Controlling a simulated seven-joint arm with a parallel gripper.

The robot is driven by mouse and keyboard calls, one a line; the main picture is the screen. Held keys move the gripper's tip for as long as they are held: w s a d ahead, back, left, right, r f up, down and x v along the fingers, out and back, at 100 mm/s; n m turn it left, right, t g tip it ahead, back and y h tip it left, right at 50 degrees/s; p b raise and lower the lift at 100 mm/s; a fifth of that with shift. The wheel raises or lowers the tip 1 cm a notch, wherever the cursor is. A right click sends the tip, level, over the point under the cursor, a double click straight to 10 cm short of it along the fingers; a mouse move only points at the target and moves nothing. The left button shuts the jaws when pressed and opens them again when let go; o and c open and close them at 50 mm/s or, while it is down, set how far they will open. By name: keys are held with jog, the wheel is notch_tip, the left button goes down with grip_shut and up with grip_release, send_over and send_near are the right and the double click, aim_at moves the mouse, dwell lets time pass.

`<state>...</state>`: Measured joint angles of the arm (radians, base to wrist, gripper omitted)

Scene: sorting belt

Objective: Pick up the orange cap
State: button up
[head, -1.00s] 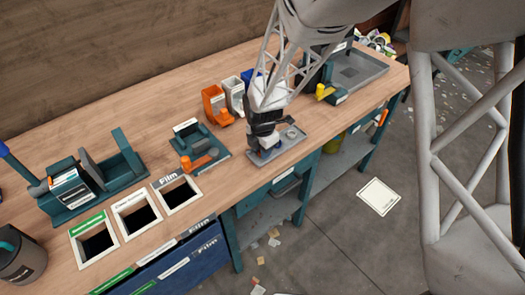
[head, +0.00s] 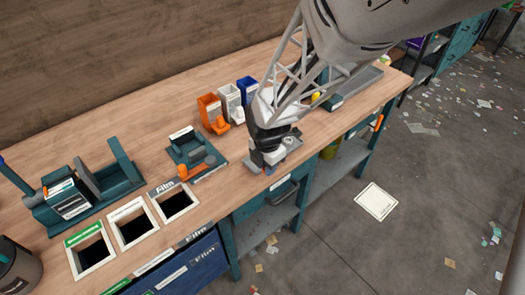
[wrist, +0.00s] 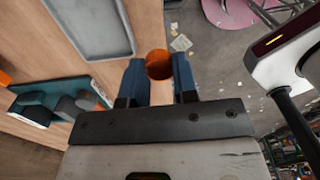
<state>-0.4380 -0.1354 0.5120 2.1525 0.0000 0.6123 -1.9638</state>
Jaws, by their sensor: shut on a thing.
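The orange cap (wrist: 158,64) shows in the wrist view as a round, hollow-looking piece between the two blue fingertips. My gripper (wrist: 158,76) is shut on it. In the wrist view the cap lies across the line between the wooden bench and the floor below. The cap cannot be made out in that view. How high it is above the bench is hard to tell.
A teal fixture with an orange handle (head: 192,170) stands left of my gripper. Orange (head: 211,112), white (head: 229,103) and blue (head: 246,91) bins stand behind. Framed square openings, one labelled Film (head: 174,203), lie at the left front. Bare bench lies between.

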jog(key=s+d, duration=0.3)
jog(key=s, duration=0.5)
jog(key=shift+d+r, duration=0.3)
jog(key=shift+r, duration=0.1)
jog(key=shift+w, duration=0.15)
jog(key=w+d+r+m, duration=0.1)
jog(key=w+r+m, duration=0.25)
jog(key=w, duration=0.45)
jog(key=w+d+r+m, duration=0.2)
jog(key=w+m, duration=0.3)
jog(key=w, duration=0.3)
jog(key=w+d+r+m, duration=0.1)
jog(key=w+r+m, duration=0.2)
jog(key=w+m, duration=0.35)
jog(key=w+d+r+m, duration=0.5)
jog(key=w+d+m, duration=0.1)
jog(key=w, duration=0.5)
jog(key=w+d+r+m, duration=0.4)
jog(key=w+d+m, duration=0.2)
jog(key=w, duration=0.6)
jog(key=d, duration=0.2)
jog(key=shift+d+r+m, duration=0.3)
jog(key=shift+d+r, duration=0.05)
jog(key=shift+r, duration=0.05)
jog(key=shift+a, duration=0.1)
